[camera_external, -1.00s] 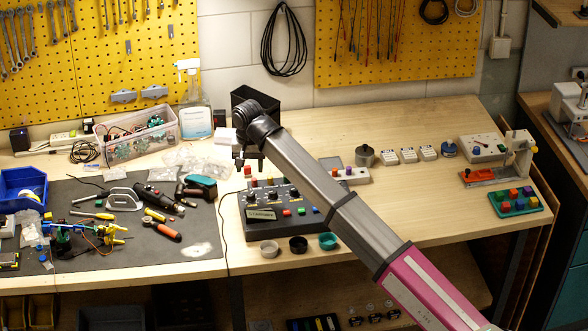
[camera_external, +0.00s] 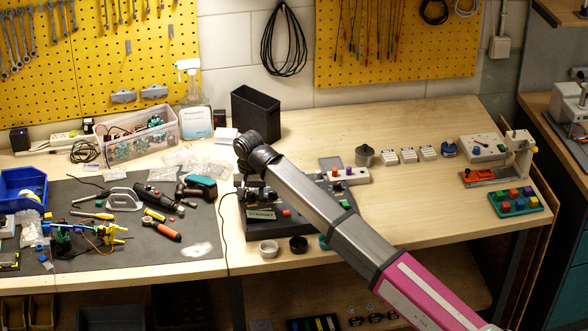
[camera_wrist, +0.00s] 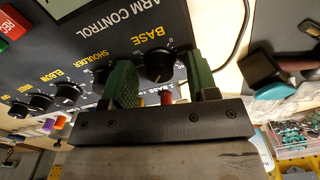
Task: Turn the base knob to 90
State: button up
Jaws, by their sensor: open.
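The dark control box (camera_external: 318,196), marked "ARM CONTROL", stands on the wooden bench in the external view. In the wrist view its black base knob (camera_wrist: 158,66) sits below the word "BASE". My gripper (camera_wrist: 159,60) is open, with one green finger to the left of this knob and one to the right. I cannot tell whether either finger touches it. The knob's setting is too small to read surely. In the external view my gripper (camera_external: 243,184) is low at the box's left side, and my arm hides part of the box.
The shoulder knob (camera_wrist: 104,74) is close to the left finger, with the elbow knob (camera_wrist: 67,92) farther left. Small cups, including a white one (camera_external: 268,249), stand before the box. A black bin (camera_external: 256,112) stands behind.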

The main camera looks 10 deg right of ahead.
jog(key=c, duration=0.9)
jog(key=shift+c, duration=0.2)
jog(key=shift+n, duration=0.4)
jog(key=n, duration=0.3)
jog(key=shift+n, duration=2.4)
jog(key=o, duration=0.9)
jog(key=shift+o, duration=0.2)
